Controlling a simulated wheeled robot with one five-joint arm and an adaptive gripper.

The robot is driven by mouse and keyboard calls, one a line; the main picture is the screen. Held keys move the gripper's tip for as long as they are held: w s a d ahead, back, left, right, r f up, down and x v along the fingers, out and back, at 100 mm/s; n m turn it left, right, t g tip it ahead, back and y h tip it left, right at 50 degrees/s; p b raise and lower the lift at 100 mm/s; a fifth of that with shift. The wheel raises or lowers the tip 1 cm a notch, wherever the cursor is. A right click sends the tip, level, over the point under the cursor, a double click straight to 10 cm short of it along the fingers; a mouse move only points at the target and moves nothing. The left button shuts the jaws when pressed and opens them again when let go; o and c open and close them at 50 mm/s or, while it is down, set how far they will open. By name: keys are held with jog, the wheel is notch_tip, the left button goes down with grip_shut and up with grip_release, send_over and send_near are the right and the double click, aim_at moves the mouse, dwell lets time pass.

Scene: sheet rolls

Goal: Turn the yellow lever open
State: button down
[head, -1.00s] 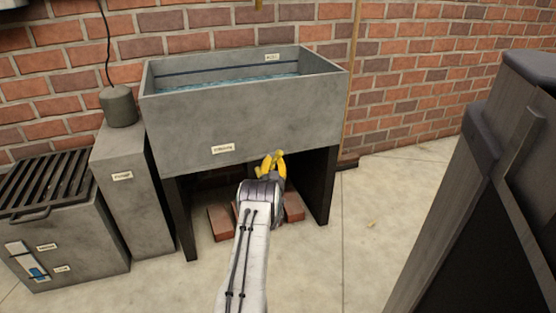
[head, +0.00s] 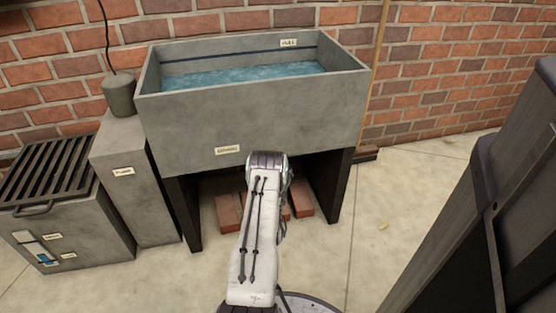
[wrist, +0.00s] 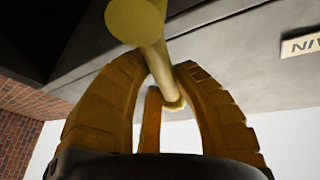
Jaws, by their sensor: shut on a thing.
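The yellow lever (wrist: 155,62) shows in the wrist view as a pale yellow bar with a round end, in front of the grey tank. My gripper (wrist: 166,74) is shut on the bar, with one ridged brownish-yellow finger on each side of it. The round end is above the fingers in the picture, nearest the camera. In the head view my arm reaches to the tank's lower front edge and hides both the lever and the gripper's fingers. The grey tank (head: 300,115) stands on dark legs and holds blue water (head: 245,77).
Bricks (head: 229,212) lie on the floor under the tank. A grey pedestal (head: 135,190) with a small cylinder (head: 118,95) and a box with a black grate (head: 45,178) stand left. A dark structure (head: 490,230) fills the right. Floor between it and the tank is mostly clear.

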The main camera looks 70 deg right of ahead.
jog(key=shift+r, duration=0.1)
jog(key=c, duration=1)
grip_release()
jog(key=shift+o, duration=0.2)
jog(key=shift+r, duration=5.1)
jog(key=shift+f, duration=0.15)
